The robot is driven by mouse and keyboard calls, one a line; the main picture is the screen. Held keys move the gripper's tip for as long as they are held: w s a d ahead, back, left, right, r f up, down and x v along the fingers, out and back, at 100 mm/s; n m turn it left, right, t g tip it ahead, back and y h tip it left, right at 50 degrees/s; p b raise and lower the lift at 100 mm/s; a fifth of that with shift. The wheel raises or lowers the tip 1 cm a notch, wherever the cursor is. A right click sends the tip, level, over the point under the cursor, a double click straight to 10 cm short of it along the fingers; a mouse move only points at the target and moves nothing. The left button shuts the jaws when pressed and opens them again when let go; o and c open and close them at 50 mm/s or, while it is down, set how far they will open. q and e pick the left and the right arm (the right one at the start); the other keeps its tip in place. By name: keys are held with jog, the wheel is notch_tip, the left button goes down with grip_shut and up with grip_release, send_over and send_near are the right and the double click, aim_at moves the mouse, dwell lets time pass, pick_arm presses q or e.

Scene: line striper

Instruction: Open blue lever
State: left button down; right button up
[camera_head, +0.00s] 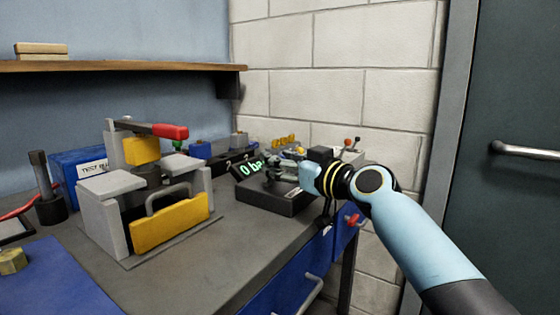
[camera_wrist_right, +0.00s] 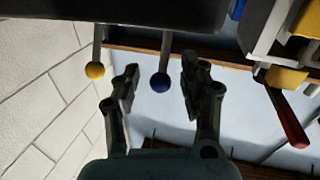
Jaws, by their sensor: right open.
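The blue lever shows in the right wrist view as a thin grey stem with a round blue knob (camera_wrist_right: 161,83). My right gripper (camera_wrist_right: 159,74) is open, with one finger on each side of the blue knob and a visible gap to both. Whether the knob is level in depth with the fingertips I cannot tell. In the head view my right gripper (camera_head: 278,174) reaches over the dark box with the display; the blue knob cannot be made out there. My left gripper is not in view.
A yellow-knobbed lever (camera_wrist_right: 95,70) stands beside the blue one. A press with a red-handled lever (camera_head: 170,131) and yellow front plate (camera_head: 170,222) stands on the bench at left. A brick wall (camera_head: 330,60) is close behind.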

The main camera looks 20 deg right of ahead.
jog(key=shift+w+a, duration=0.1)
jog(key=shift+w, duration=0.15)
grip_shut()
dwell(0.4)
